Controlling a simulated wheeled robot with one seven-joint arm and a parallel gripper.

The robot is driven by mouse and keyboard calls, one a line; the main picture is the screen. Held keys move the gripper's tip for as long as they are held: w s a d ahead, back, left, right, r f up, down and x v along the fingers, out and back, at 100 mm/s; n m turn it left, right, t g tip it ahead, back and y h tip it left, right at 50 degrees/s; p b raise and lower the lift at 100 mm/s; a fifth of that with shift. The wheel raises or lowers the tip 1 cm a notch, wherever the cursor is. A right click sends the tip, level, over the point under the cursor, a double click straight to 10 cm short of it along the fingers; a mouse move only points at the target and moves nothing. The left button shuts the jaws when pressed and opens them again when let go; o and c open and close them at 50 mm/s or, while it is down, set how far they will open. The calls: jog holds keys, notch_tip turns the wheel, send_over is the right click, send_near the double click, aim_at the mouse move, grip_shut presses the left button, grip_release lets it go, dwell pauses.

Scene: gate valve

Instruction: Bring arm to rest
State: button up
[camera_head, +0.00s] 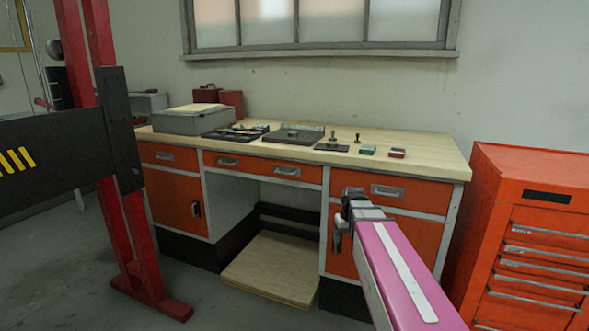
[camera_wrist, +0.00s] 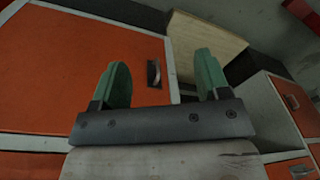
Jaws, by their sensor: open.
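My gripper shows in the wrist view (camera_wrist: 161,82) with its two green fingers spread wide and nothing between them. Behind the fingers are an orange cabinet door (camera_wrist: 90,55) with a dark handle and part of the wooden board. In the head view my pink arm reaches from the bottom right toward the workbench front. Its dark end, with my gripper (camera_head: 338,238) partly hidden, hangs before the orange cabinet on the bench's right side, below the bench top. No gate valve is recognisable in either view.
The workbench (camera_head: 425,155) carries a grey box (camera_head: 190,122), tools, and small green and red items. A red post (camera_head: 105,150) stands left. An orange tool chest (camera_head: 530,235) stands right. A wooden board (camera_head: 272,268) lies low under the bench. Grey floor lies in front.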

jog(key=s+f+m+g, duration=0.1)
jog(key=s+f+m, duration=0.1)
jog(key=s+f, duration=1)
jog(key=shift+s+a+f+h, duration=0.15)
jog(key=shift+s+f+h, duration=0.1)
jog(key=shift+s+h, duration=0.05)
